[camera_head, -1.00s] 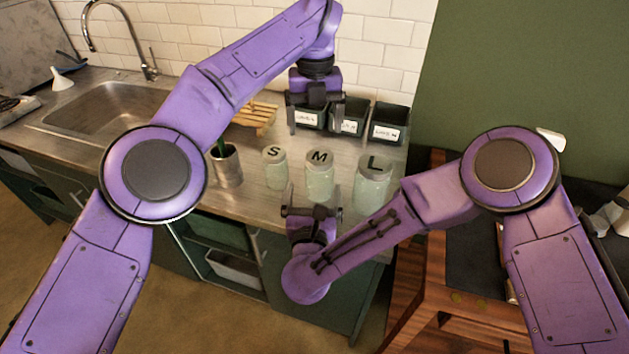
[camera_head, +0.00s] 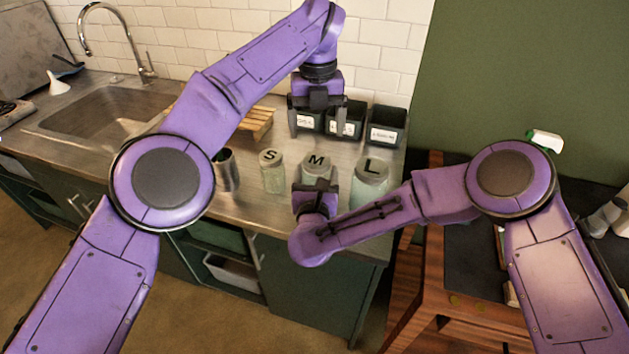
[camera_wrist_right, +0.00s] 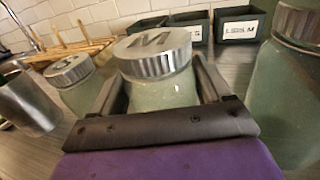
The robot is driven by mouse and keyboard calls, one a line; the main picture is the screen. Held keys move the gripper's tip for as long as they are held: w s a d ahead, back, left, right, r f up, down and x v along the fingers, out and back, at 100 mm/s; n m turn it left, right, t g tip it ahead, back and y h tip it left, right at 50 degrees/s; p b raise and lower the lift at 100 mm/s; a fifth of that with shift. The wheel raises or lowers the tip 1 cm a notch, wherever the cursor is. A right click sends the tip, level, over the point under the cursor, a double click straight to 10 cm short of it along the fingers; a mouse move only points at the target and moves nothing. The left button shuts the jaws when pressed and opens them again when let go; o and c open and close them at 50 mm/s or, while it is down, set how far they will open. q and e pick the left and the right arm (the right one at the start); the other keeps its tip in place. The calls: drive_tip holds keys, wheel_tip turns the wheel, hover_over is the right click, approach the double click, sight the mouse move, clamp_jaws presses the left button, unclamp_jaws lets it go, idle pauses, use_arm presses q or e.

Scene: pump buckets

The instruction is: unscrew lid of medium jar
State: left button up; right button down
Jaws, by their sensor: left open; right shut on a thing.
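The medium jar (camera_head: 317,177) is pale green glass with a grey lid marked M (camera_head: 317,161). It stands upright on the counter between the other two jars, lid on; the right wrist view shows its ribbed lid (camera_wrist_right: 155,55) and glass body (camera_wrist_right: 165,94). My right gripper (camera_head: 316,190) is shut on the jar's body below the lid, a finger on each side, in both views. My left gripper (camera_head: 318,128) is open and empty, pointing down, higher up in the head view than the M lid and apart from it.
The small jar S (camera_head: 272,175) stands to the left and the large jar L (camera_head: 370,187) close to the right. A metal cup (camera_head: 228,172) is further left. Labelled dark bins (camera_head: 386,126) and a wooden rack (camera_head: 258,122) stand behind. The sink (camera_head: 105,112) is at left.

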sight(317, 160)
use_arm(q)
drive_tip(key=m, duration=0.4)
drive_tip(key=shift+m, duration=0.3)
drive_tip(key=m, duration=0.2)
drive_tip(key=shift+m, duration=0.4)
drive_tip(key=m, duration=1.1)
drive_tip(key=shift+m, duration=0.4)
drive_tip(key=m, duration=1.2)
wheel_tip(317, 160, down, 8)
